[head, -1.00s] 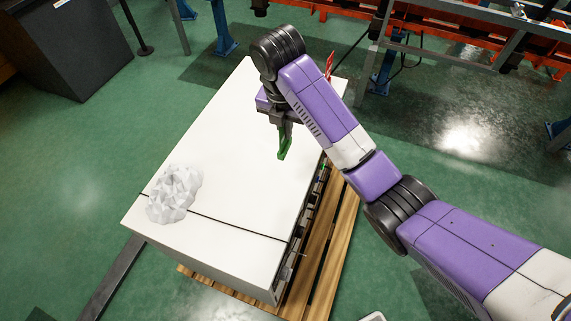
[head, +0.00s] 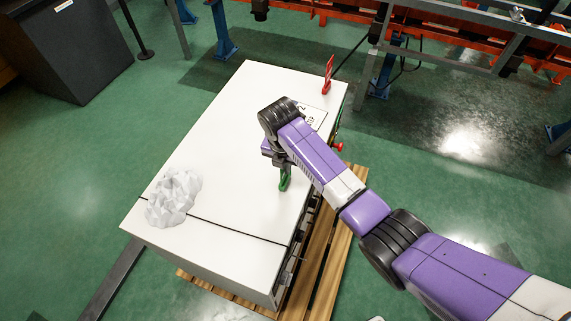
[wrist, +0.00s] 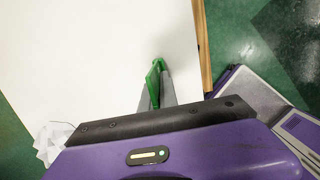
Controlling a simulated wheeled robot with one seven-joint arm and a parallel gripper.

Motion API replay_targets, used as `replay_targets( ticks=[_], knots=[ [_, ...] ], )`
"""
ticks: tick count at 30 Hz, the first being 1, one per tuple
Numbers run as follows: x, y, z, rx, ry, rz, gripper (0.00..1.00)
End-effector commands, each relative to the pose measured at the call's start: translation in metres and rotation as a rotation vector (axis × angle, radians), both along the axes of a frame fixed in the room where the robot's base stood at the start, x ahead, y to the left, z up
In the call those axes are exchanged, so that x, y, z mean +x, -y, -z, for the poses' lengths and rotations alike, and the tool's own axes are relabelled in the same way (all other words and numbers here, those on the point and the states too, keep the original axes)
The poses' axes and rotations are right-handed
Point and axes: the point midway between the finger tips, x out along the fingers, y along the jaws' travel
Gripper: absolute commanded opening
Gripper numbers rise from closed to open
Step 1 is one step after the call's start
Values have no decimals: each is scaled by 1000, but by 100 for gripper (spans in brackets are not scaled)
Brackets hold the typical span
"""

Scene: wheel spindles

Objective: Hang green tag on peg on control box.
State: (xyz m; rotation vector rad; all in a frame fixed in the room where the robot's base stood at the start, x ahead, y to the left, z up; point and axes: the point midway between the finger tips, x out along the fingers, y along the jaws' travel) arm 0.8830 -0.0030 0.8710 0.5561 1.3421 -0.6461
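The green tag (head: 285,180) is held in my gripper (head: 284,170), over the white top of the control box (head: 225,130) near its right edge. The wrist view shows the tag (wrist: 154,78) standing between the two grey fingers (wrist: 158,92), which are closed on it. I cannot tell the tag's exact height above the top. The control box's right side is seen steeply, with small dark fittings along it; my arm covers part of that side. I cannot make out which fitting is the peg.
A red tag (head: 327,76) stands upright at the box's far right corner. A red knob (head: 338,147) sticks out from the right side. Crumpled white material (head: 173,198) lies on the near left of the top. A wooden pallet (head: 322,250) is underneath. The top's middle is clear.

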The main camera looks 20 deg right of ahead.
Motion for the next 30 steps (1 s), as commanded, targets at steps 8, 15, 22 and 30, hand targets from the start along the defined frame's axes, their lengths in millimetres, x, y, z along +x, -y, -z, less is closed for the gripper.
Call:
replay_targets(
  ticks=[8,15,22,30],
  knots=[
    [0,0,2,-1,1,0,0],
    [0,0,6,0,0,0,17],
    [0,0,6,0,0,0,25],
    [0,0,8,0,1,0,25]
  ],
)
